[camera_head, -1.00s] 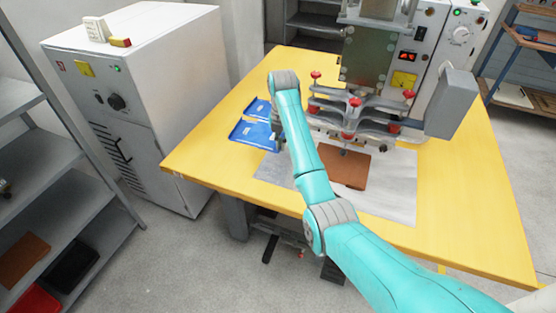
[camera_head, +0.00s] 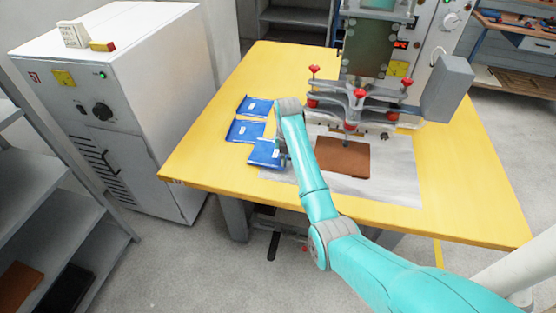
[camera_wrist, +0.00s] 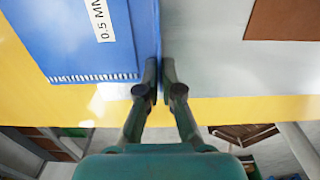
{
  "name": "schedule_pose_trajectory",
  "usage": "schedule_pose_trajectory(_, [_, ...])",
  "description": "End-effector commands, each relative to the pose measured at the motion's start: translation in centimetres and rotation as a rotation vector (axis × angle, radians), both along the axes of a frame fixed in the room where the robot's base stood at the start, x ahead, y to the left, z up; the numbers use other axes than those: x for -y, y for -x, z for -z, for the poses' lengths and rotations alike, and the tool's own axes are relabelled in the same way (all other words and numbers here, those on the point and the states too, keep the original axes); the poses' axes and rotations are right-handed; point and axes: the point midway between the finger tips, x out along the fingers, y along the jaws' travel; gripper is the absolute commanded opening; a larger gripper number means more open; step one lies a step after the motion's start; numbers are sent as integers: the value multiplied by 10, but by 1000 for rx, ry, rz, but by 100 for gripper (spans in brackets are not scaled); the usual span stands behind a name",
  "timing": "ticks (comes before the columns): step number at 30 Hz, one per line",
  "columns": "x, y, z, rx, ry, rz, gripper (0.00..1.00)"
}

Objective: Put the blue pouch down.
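The blue pouch (camera_head: 263,154) is at the left part of the yellow table, in front of two other blue pouches. In the wrist view the pouch (camera_wrist: 95,35) is large, with a white "0.5 MM" label and a ribbed white-marked edge. My gripper (camera_head: 282,151) is at the pouch's right side. In the wrist view my gripper's fingers (camera_wrist: 160,75) are close together, with the pouch's right edge between them. The pouch looks roughly flat; I cannot tell whether its underside touches the table.
Two blue pouches (camera_head: 245,130) (camera_head: 256,106) lie behind on the yellow table (camera_head: 215,155). A grey sheet (camera_head: 395,185) carries a brown piece (camera_head: 342,157) beneath the welding press (camera_head: 368,50). A white cabinet (camera_head: 150,60) stands left of the table. The table's front-left corner is bare.

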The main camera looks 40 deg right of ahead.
Motion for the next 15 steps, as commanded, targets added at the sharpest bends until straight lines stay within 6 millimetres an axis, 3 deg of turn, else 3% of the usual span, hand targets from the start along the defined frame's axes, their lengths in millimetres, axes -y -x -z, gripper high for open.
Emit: schedule_pose_trajectory(15, [0,0,7,1,1,0,0])
